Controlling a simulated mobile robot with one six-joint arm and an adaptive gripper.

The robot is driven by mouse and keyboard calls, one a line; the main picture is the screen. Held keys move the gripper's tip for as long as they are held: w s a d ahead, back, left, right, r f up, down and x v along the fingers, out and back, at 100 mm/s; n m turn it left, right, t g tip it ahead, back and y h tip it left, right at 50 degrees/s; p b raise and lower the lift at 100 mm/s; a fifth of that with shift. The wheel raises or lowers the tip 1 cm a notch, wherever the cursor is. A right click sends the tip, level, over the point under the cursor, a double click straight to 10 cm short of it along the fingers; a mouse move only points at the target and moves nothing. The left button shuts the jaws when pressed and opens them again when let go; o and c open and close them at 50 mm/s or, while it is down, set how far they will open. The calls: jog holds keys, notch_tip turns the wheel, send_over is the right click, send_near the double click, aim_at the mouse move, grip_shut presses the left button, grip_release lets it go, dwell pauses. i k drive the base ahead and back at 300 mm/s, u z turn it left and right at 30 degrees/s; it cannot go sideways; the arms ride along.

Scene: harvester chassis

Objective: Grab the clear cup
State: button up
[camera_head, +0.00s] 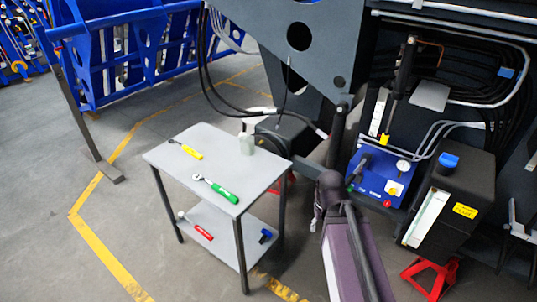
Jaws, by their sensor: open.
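The clear cup (246,144) is a small, pale, translucent vessel. It stands upright near the back right corner of the grey tabletop of a small two-level table (262,172). My arm, dark and purple, rises at the lower middle of the picture, to the right of the table. My gripper (316,214) appears as a small dark shape at the arm's end, beside the table's right edge. It is open and apart from the cup. Its fingers are too small and dark to make out clearly.
A yellow-handled screwdriver (188,150) and a green-handled ratchet (218,188) lie on the tabletop. The lower shelf (215,228) holds a red-handled tool (199,230) and a blue item (265,236). Chassis and a blue pump unit (379,178) stand right. Floor left of the table is clear.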

aim_at(247, 141)
jog(key=z, duration=0.25)
jog(key=k, duration=0.75)
jog(key=z, duration=0.65)
jog(key=i, duration=1.4)
jog(key=u, duration=0.55)
jog(key=i, duration=0.95)
jog(key=u, duration=0.45)
